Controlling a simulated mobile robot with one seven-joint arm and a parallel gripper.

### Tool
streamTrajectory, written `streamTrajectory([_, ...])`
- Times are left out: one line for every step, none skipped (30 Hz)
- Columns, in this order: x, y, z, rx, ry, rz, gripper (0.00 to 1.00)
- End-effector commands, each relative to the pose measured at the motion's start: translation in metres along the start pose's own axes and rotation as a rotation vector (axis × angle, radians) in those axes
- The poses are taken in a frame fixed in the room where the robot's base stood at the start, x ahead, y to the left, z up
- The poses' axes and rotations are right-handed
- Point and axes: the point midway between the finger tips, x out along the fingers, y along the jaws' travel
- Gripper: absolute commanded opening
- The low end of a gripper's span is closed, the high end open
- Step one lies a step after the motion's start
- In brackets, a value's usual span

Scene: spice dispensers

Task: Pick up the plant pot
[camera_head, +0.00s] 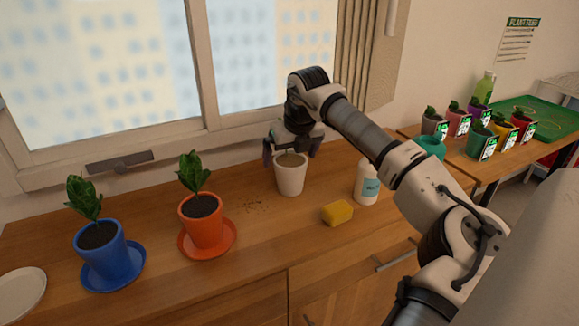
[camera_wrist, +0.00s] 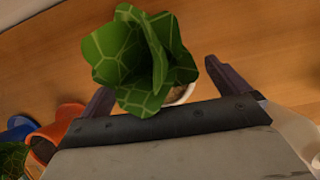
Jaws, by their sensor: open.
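A white plant pot (camera_head: 291,177) with brown soil stands upright on the wooden counter below the window. My gripper (camera_head: 291,150) is over its top, with one dark finger on each side of the rim. In the wrist view the open fingers (camera_wrist: 158,78) flank a green leafy plant (camera_wrist: 130,62), which hides most of the white pot (camera_wrist: 182,94) behind it. In the head view my gripper hides the plant. I cannot tell whether a finger touches the pot. An orange pot (camera_head: 203,226) and a blue pot (camera_head: 101,258), both planted, stand on matching saucers to the left.
A yellow sponge (camera_head: 337,213) and a white bottle (camera_head: 367,186) are to the right of the white pot. The window sill (camera_head: 150,152) runs behind. Several small potted plants (camera_head: 478,142) stand on another table at right.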

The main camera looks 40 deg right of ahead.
Motion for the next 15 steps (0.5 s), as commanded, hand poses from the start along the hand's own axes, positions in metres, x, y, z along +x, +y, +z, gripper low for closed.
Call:
streamTrajectory([-0.0002,0.0,0.0,0.0,0.0,0.0,1.0])
streamTrajectory([-0.0002,0.0,0.0,0.0,0.0,0.0,1.0])
streamTrajectory([-0.0002,0.0,0.0,0.0,0.0,0.0,1.0])
streamTrajectory([-0.0003,0.0,0.0,0.0,0.0,0.0,0.96])
streamTrajectory([-0.0003,0.0,-0.0001,0.0,0.0,0.0,0.92])
streamTrajectory([-0.0003,0.0,-0.0001,0.0,0.0,0.0,0.87])
streamTrajectory([-0.0003,0.0,-0.0001,0.0,0.0,0.0,0.83])
streamTrajectory([-0.0004,0.0,-0.0001,0.0,0.0,0.0,0.79])
streamTrajectory([-0.0004,0.0,-0.0001,0.0,0.0,0.0,0.74])
streamTrajectory([-0.0004,0.0,-0.0001,0.0,0.0,0.0,0.7])
streamTrajectory([-0.0004,0.0,-0.0001,0.0,0.0,0.0,0.66])
streamTrajectory([-0.0004,0.0,-0.0001,0.0,0.0,0.0,0.61])
streamTrajectory([-0.0004,0.0001,-0.0001,0.0,0.0,0.0,0.57])
streamTrajectory([-0.0005,0.0001,-0.0001,0.0,0.0,0.0,0.53])
streamTrajectory([-0.0005,0.0001,-0.0001,0.0,0.0,0.0,0.48])
